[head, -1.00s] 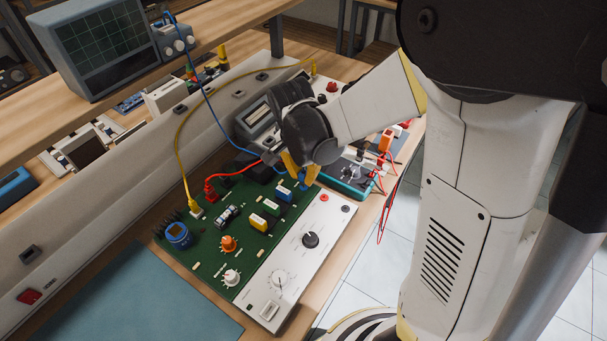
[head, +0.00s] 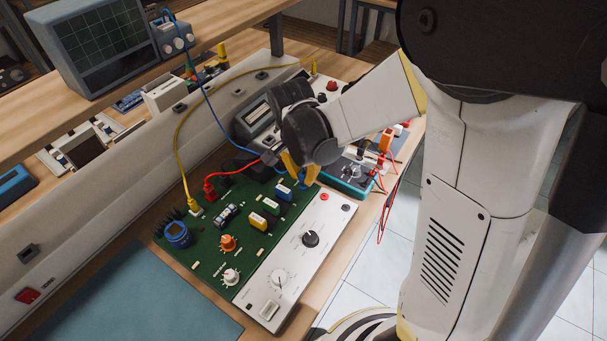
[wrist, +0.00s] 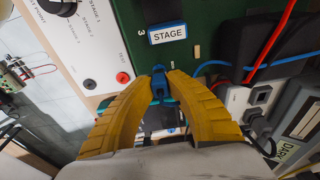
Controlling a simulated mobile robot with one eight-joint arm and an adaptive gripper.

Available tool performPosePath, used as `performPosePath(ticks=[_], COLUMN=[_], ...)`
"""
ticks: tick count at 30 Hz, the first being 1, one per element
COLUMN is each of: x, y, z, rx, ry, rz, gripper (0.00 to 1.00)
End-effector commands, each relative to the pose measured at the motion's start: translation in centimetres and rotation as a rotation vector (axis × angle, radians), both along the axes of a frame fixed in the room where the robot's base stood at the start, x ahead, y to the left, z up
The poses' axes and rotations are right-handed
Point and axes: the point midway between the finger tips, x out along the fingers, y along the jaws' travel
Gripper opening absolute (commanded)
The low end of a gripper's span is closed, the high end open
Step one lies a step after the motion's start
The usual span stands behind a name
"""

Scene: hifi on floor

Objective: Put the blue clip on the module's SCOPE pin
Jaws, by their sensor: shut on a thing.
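The blue clip (wrist: 161,86) is between the yellow fingers of my gripper (head: 300,179), which is shut on it. In the wrist view, my gripper (wrist: 160,78) has the clip's narrow end at the fingertips, by the edge of the green board. The module (head: 205,262) is a green board with a white control panel (head: 318,232) along its right side. My gripper is over the board's far right corner. I cannot make out the SCOPE pin; the clip and fingers cover that spot. I cannot tell whether the clip touches it.
A blue lead (head: 219,119) runs from the oscilloscope (head: 95,40) down towards my gripper. Red (head: 228,171) and yellow (head: 176,145) leads plug into the board's far edge. A blue STAGE block (wrist: 167,33) stands close to the fingertips. A teal-edged meter (head: 350,184) lies beyond my gripper. A blue mat (head: 130,300) is clear.

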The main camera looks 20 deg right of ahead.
Motion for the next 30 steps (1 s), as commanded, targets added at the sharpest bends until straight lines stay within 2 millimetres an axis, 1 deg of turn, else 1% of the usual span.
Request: performPosePath(ticks=[25,30], x=[0.00,0.00], y=[0.00,0.01], z=[-1.07,-1.03], rx=[0.000,0.000], ry=[0.000,0.000], rz=[0.000,0.000], gripper=[0.00,0.00])
